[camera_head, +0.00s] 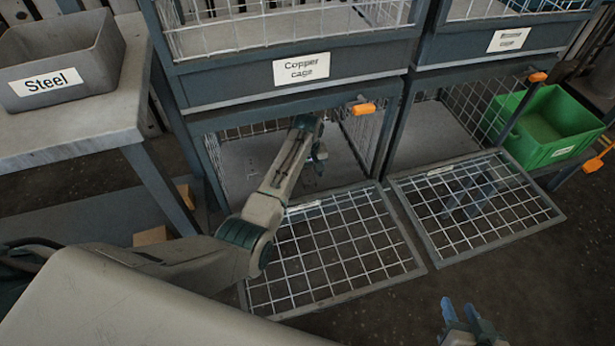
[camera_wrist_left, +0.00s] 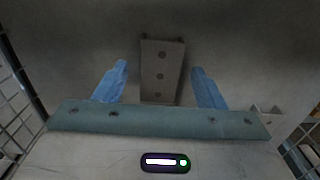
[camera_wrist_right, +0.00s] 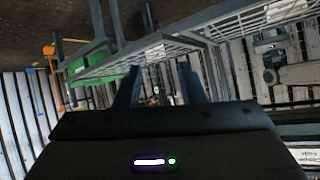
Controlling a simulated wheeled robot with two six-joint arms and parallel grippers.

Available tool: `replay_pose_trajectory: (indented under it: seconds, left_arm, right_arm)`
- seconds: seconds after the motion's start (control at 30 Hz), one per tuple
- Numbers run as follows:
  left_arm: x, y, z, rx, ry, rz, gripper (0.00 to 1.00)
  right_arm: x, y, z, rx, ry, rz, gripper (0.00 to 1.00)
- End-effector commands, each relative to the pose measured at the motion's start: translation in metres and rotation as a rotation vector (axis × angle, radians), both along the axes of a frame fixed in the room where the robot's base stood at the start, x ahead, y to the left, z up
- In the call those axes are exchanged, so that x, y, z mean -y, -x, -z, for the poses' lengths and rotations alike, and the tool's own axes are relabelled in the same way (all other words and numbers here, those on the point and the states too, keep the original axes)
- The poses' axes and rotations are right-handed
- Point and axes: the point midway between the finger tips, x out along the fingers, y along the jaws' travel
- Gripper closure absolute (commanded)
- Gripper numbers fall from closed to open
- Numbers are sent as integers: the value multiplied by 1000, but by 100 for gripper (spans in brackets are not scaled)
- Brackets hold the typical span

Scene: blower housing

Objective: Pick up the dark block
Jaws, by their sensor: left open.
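The dark block (camera_wrist_left: 162,72) is a grey-brown bar with several round holes down its face. In the left wrist view it lies on a plain grey floor, in the gap between the fingers of my left gripper (camera_wrist_left: 160,75). The fingers are apart, one on each side, and do not visibly touch it. In the head view my left gripper (camera_head: 318,158) is inside the lower compartment under the Copper cage label; the block cannot be made out there. My right gripper (camera_head: 461,308) is low at the bottom right, its fingers apart and empty, also in its wrist view (camera_wrist_right: 158,82).
The compartment's mesh door (camera_head: 340,250) lies folded down in front, beside a second lowered mesh door (camera_head: 475,200). Cage side walls and frame posts surround my left arm. A green bin (camera_head: 545,125) stands right; a grey Steel bin (camera_head: 65,55) sits on the left table (camera_head: 70,130).

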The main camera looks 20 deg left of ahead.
Motion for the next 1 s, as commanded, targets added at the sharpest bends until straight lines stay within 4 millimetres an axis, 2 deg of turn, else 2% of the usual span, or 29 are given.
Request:
replay_pose_trajectory:
  seconds: [0.03,0.2,0.27,0.3,0.57,0.73,1.0]
  left_arm:
    - [0,0,0,0,0,0,42]
    - [0,0,0,0,0,0,76]
    - [0,0,0,0,0,0,87]
    - [0,0,-1,1,-1,0,90]
    - [0,0,-5,1,0,0,90]
    - [0,-1,-30,4,0,0,90]
    - [0,-1,-83,4,0,1,90]
  right_arm:
    - [0,0,0,0,0,0,64]
    - [0,0,0,-1,0,0,64]
    - [0,0,0,-1,0,0,64]
    - [0,0,0,-1,0,0,64]
    - [0,1,-1,-7,1,-2,64]
    - [-1,17,9,-125,10,-17,64]
    - [5,22,3,-229,65,-36,64]
